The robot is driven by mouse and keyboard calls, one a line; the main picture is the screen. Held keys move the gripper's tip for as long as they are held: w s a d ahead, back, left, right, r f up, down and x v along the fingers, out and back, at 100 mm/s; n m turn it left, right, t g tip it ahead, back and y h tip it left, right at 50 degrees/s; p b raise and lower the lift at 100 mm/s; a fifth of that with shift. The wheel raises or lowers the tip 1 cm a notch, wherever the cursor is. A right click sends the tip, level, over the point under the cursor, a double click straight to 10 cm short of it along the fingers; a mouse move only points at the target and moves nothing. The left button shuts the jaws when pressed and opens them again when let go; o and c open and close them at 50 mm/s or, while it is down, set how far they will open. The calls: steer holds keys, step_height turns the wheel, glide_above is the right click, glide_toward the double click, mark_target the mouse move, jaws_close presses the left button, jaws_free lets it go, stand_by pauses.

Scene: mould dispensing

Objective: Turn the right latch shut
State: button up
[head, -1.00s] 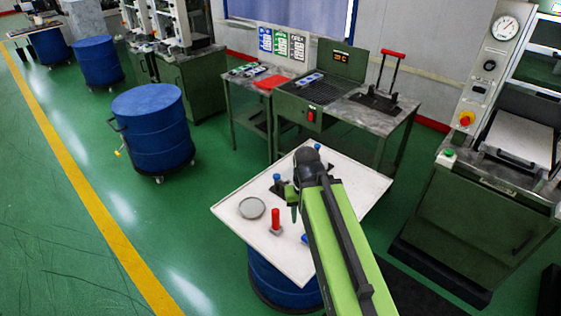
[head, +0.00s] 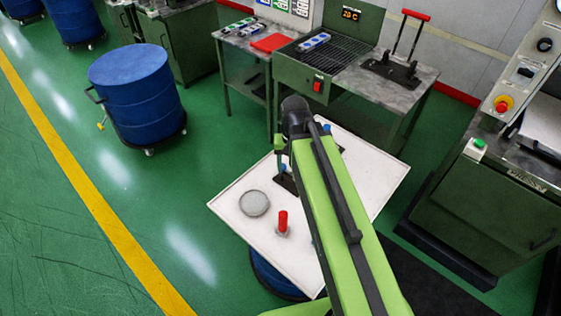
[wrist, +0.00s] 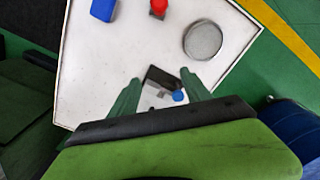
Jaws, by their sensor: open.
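A dark mould block (head: 287,184) sits on the white tabletop, partly hidden by my arm. A blue knob (head: 283,168) stands at its left. Another blue piece (head: 327,127) shows behind my arm. Which one is the right latch I cannot tell. My gripper (head: 281,146) is above the far part of the table. In the wrist view my gripper (wrist: 160,78) is open, its two green fingers apart. The dark block (wrist: 160,75) and a blue knob (wrist: 178,96) show between the fingers, with no visible contact. The mould's far side is hidden.
The white tabletop (head: 235,190) bears a grey round disc (head: 254,203) and a red-topped post (head: 282,221). A blue block (wrist: 103,9) shows in the wrist view. A blue drum (head: 137,95) stands left; a green bench (head: 300,75) stands behind.

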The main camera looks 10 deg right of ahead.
steer(key=w+r+m+p, duration=0.4)
steer(key=w+m, duration=0.8)
steer(key=m, duration=0.5)
step_height(320, 180, down, 18)
steer(key=b, duration=1.8)
steer(key=shift+w+a+r, duration=0.15)
steer(key=shift+r, duration=0.1)
steer(key=shift+r, duration=0.15)
steer(key=shift+c, duration=0.3)
jaws_close()
